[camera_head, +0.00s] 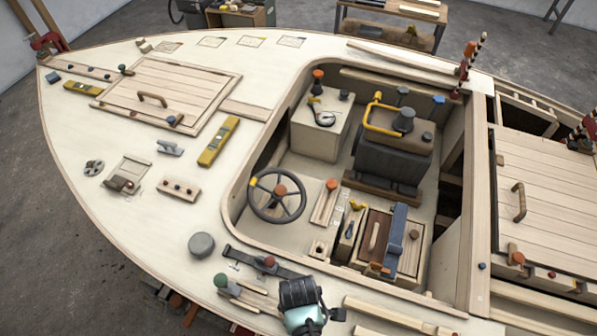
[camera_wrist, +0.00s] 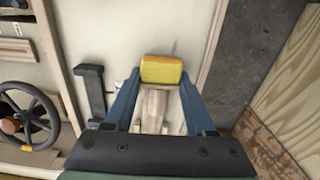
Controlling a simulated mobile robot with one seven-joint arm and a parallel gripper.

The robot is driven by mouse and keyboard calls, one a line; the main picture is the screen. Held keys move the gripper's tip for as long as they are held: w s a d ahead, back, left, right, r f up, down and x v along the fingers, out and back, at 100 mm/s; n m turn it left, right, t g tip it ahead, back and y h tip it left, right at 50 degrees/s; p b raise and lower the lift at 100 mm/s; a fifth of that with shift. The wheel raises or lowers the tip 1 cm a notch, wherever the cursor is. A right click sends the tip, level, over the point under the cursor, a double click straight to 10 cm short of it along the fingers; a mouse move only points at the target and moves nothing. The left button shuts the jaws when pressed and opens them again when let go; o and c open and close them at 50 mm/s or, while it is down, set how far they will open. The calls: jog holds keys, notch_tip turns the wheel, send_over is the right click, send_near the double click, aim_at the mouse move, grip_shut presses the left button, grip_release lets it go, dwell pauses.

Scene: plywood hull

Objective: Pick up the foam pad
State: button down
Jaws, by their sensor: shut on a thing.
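A yellow block, which looks like the foam pad (camera_wrist: 161,70), is between the blue fingertips of my gripper (camera_wrist: 160,78) in the wrist view. The fingers press on it from both sides and it sits at their tips. A pale wooden piece (camera_wrist: 155,104) shows just below it in the picture; I cannot tell whether the pad touches anything beneath. In the head view, a teal and black part of my arm (camera_head: 303,305) shows at the bottom edge, and I cannot make out the pad there.
The pale plywood deck (camera_head: 110,225) surrounds an open cockpit with a steering wheel (camera_head: 277,195). A dark strap (camera_wrist: 92,92) lies left of my gripper in the wrist view. A grey disc (camera_head: 201,245) and a green-ended piece (camera_head: 228,285) are nearby. The deck's left part has free room.

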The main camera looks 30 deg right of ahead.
notch_tip(320, 180, up, 10)
jog(key=shift+f, duration=0.2)
dwell(0.3)
jog(key=c, duration=0.9)
grip_release()
jog(key=shift+c, duration=0.2)
jog(key=c, duration=0.5)
